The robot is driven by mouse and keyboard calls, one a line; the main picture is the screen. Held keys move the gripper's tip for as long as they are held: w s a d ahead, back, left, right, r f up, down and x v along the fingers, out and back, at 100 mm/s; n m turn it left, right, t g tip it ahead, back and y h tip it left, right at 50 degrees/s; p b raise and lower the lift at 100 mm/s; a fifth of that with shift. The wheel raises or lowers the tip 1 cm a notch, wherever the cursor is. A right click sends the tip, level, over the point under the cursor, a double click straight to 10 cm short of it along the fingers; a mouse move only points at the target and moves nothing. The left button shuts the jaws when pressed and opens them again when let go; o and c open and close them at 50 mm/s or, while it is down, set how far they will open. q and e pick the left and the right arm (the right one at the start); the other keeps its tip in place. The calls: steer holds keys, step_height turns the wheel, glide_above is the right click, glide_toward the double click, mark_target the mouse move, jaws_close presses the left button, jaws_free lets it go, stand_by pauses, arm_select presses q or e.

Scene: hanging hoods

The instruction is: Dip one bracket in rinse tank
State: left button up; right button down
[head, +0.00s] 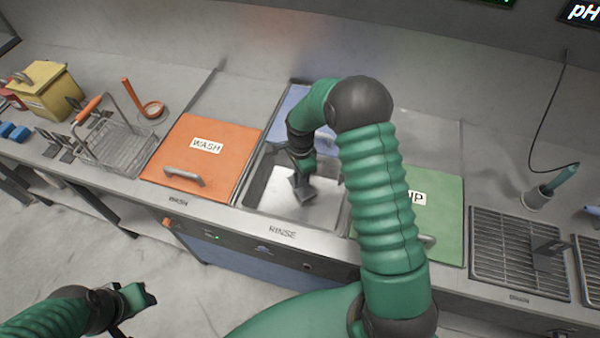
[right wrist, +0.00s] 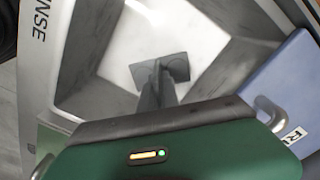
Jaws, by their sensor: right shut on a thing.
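The rinse tank (head: 262,185), labelled RINSE on its front edge, stands uncovered in the middle of the counter. Its walls also show in the right wrist view (right wrist: 95,60). My right gripper (head: 303,167) points down into the tank opening and is shut on a dark grey bracket (head: 301,188). The bracket's flat plate shows in the right wrist view (right wrist: 175,66) over the bright tank bottom. I cannot tell whether it touches liquid. My left gripper (head: 140,298) hangs over the floor, away from the counter; its jaw gap is unclear.
The blue rinse lid (head: 292,108) lies behind the opening. An orange WASH lid (head: 190,165) and a green lid (head: 448,200) cover the neighbouring tanks. A wire basket (head: 115,145) and loose brackets (head: 62,146) stand left. A drain rack (head: 490,250) with another bracket (head: 547,255) is right.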

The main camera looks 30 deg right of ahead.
step_height(320, 180, down, 11)
steer(key=b, duration=0.6)
steer(key=shift+a+f, duration=0.15)
steer(key=shift+f, duration=0.05)
steer(key=shift+r, duration=0.1)
stand_by(0.4)
steer(key=shift+r, duration=0.1)
stand_by(1.3)
step_height(320, 180, up, 18)
steer(key=p, duration=1.4)
steer(key=shift+r+p, duration=0.2)
steer(key=shift+p, duration=0.15)
steer(key=shift+w, duration=0.1)
